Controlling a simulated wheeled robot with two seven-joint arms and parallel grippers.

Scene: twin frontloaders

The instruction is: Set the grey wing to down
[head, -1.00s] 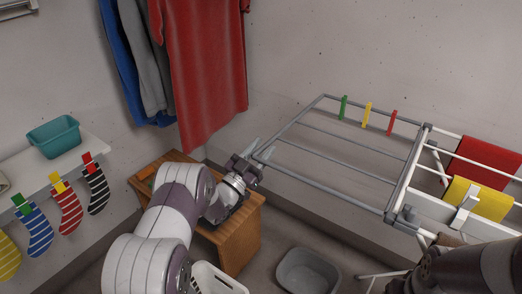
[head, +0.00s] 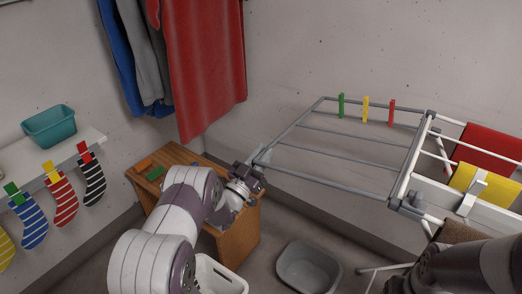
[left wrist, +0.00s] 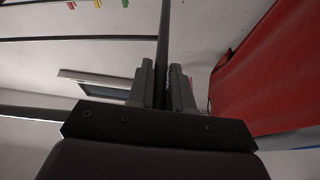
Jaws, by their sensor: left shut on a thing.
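The grey wing (head: 330,182) is a frame of thin rails on the left side of the drying rack. It stands out roughly level from its hinge side at the right. My left gripper (head: 258,160) is at the wing's near left corner, with its fingers shut on the outer rail. In the left wrist view the rail (left wrist: 165,28) runs between the two dark fingers (left wrist: 163,85). My right gripper is not in view; only part of my dark right arm shows at the lower right.
Green, yellow and red pegs (head: 366,109) sit on the wing's far rail. Red (head: 488,148) and yellow (head: 478,184) cloths hang on the rack at right. A grey basin (head: 308,270) stands on the floor below the wing. A wooden stand (head: 240,245) is under my left arm.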

